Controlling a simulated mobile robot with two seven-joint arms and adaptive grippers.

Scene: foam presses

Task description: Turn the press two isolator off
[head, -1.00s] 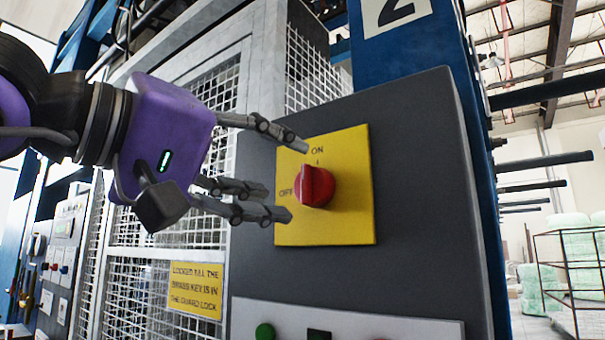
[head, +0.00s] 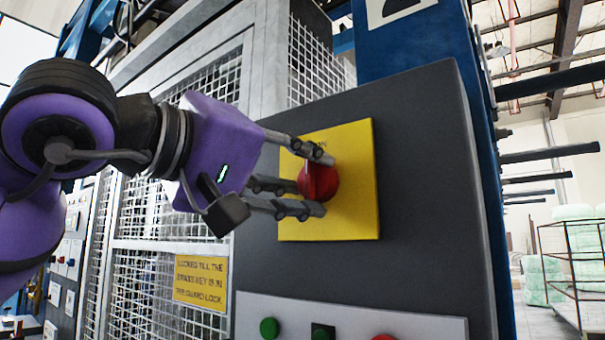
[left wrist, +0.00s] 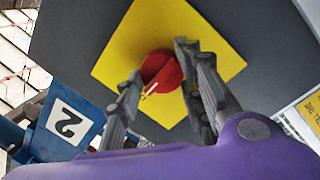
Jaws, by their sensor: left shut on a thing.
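The isolator is a red rotary knob (head: 320,181) on a yellow square plate (head: 352,215), fixed to a dark grey panel (head: 425,190). My left gripper (head: 318,184) has its fingers around the knob, shut on it, one finger above and two below. The fingers cover the ON and OFF lettering in large part. In the left wrist view the knob (left wrist: 160,72) sits between the fingers (left wrist: 158,88), with a pale pointer line on its face. The blue post carries a sign with the figure 2 (left wrist: 68,122) in the left wrist view. My right gripper does not show.
Below the isolator, a pale strip (head: 420,325) carries a green button (head: 269,327) and a red one (head: 383,337). A white mesh guard (head: 150,270) with a yellow notice (head: 201,282) stands at left. Dark bars (head: 550,153) stick out at right.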

